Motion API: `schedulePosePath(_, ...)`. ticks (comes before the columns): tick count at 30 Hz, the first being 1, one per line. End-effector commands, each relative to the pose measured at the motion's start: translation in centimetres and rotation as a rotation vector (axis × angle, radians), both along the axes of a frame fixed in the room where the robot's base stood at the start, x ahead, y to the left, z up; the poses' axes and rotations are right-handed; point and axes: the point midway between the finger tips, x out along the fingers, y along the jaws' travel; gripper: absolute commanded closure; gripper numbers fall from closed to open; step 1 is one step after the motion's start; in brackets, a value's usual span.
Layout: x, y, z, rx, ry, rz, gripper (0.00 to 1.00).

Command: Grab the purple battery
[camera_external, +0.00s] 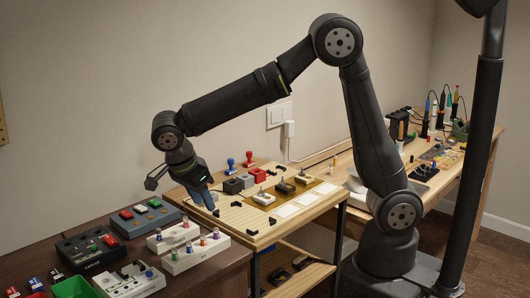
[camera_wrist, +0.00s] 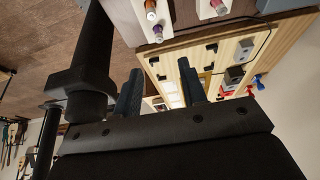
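The purple battery (camera_external: 216,234) stands at the right end of the front white battery holder (camera_external: 196,254) in the external view. In the wrist view the purple battery (camera_wrist: 157,35) shows near the top, beside an orange one (camera_wrist: 151,13). My gripper (camera_external: 212,207) hangs pointing down, above and behind the holder, close to the near left edge of the wooden board. In the wrist view my gripper (camera_wrist: 161,80) has its two dark blue fingers well apart, with nothing between them. The battery lies beyond the fingertips, not between them.
A second white holder (camera_external: 173,238) stands behind the first. Grey and black boxes (camera_external: 145,218) with coloured parts lie to the left, and a green bin (camera_external: 76,287) at the front. The wooden board (camera_external: 240,217) carries small blocks and switches on the right.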

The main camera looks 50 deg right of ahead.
Motion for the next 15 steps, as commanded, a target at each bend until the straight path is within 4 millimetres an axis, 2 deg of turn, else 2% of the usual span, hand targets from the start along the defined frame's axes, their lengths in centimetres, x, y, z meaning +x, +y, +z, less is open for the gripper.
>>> schedulePosePath(3,0.0,-1.0,-2.3,-0.003,0.002,-0.001,0.62)
schedulePosePath(6,0.0,-1.5,-3.5,-0.002,0.002,-0.001,0.62)
schedulePosePath(11,0.0,-1.8,-4.4,0.0,0.0,0.0,0.62)
schedulePosePath(15,-0.1,-2.3,-5.9,-0.002,0.004,0.001,0.62)
